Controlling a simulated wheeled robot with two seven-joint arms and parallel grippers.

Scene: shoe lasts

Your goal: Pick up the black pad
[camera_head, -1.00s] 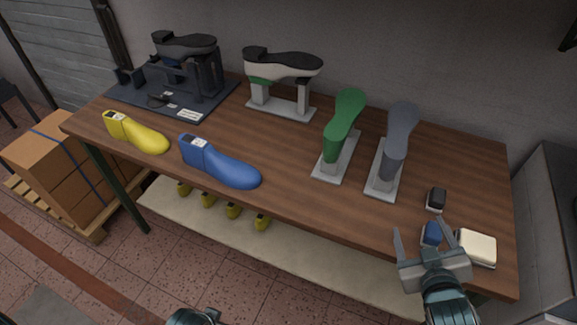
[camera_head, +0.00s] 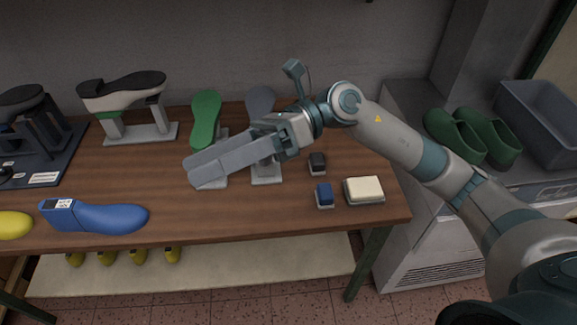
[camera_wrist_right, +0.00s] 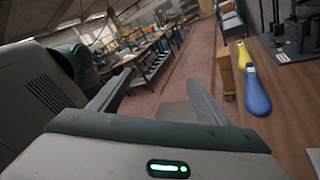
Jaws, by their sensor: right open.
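The black pad (camera_head: 317,163) is a small dark block on a light base. It sits on the right part of the wooden table, behind the blue pad (camera_head: 324,195) and the larger cream pad (camera_head: 364,190). My right gripper (camera_head: 194,174) is above the table, left of the black pad, its fingers pointing left, away from the pad. In the right wrist view its two fingers (camera_wrist_right: 158,88) are apart with nothing between them. The black pad does not show in that view. My left gripper is not in view.
Green (camera_head: 206,120) and grey (camera_head: 260,104) lasts on stands are behind my right gripper. A blue last (camera_head: 100,217) lies near the table's front left. Green shoes (camera_head: 470,134) and a grey bin (camera_head: 541,122) stand on the right. The table (camera_head: 260,215) is clear left of the blue pad.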

